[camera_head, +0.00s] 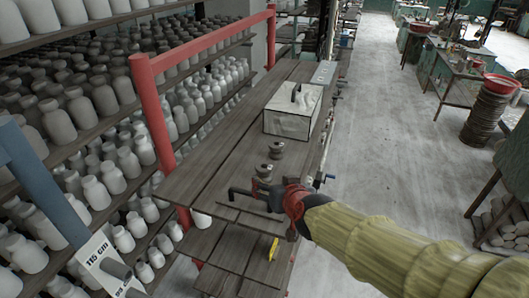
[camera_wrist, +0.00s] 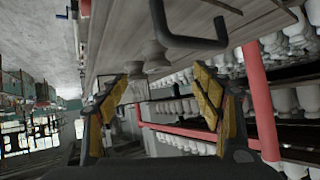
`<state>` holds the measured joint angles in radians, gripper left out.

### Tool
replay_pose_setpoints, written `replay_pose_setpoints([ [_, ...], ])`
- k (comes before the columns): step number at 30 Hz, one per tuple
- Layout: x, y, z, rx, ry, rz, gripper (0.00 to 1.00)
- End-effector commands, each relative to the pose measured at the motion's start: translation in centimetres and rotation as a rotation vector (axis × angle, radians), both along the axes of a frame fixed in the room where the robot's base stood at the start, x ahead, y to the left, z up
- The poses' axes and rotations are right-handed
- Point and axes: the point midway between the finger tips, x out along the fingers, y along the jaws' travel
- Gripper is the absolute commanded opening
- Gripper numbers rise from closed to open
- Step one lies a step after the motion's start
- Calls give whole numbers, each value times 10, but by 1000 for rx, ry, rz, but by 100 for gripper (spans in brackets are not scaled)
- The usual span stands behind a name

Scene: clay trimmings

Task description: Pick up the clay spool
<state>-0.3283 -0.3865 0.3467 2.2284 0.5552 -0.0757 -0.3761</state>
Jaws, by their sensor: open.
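Two small dark grey spool-shaped pieces stand upright on the plank table, the farther spool (camera_head: 276,150) and the nearer spool (camera_head: 264,171). I cannot tell which one the task means. In the wrist view, a grey spool (camera_wrist: 156,58) shows beyond the fingertips, with another greyish piece close beside it, partly hidden. My gripper (camera_head: 262,196) is over the table, on the near side of the spools and apart from them. In the wrist view my gripper (camera_wrist: 163,82) has its yellow-padded fingers spread wide, with nothing held between them.
A black bent handle (camera_wrist: 190,40) lies close to the fingers. A white box (camera_head: 293,110) with a black handle stands behind the spools. Red posts (camera_head: 155,110) and shelves of pale jars (camera_head: 105,170) border the table's left. A yellow item (camera_head: 273,248) lies nearer. Planks left of the spools are bare.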

Motion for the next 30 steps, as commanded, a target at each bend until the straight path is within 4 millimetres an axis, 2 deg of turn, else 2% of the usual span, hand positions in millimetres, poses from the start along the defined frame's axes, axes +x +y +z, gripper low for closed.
replay_pose_setpoints([
  [1, 12, 9, 18, -6, -20, -12, 66],
  [5, 37, 20, 36, -31, -88, -65, 66],
  [9, 53, 24, 45, -70, -139, -118, 66],
  [15, 62, 24, 47, -106, -174, -161, 66],
  [20, 62, 23, 27, -113, -177, -168, 66],
  [30, 62, 24, -38, -112, -178, -166, 66],
])
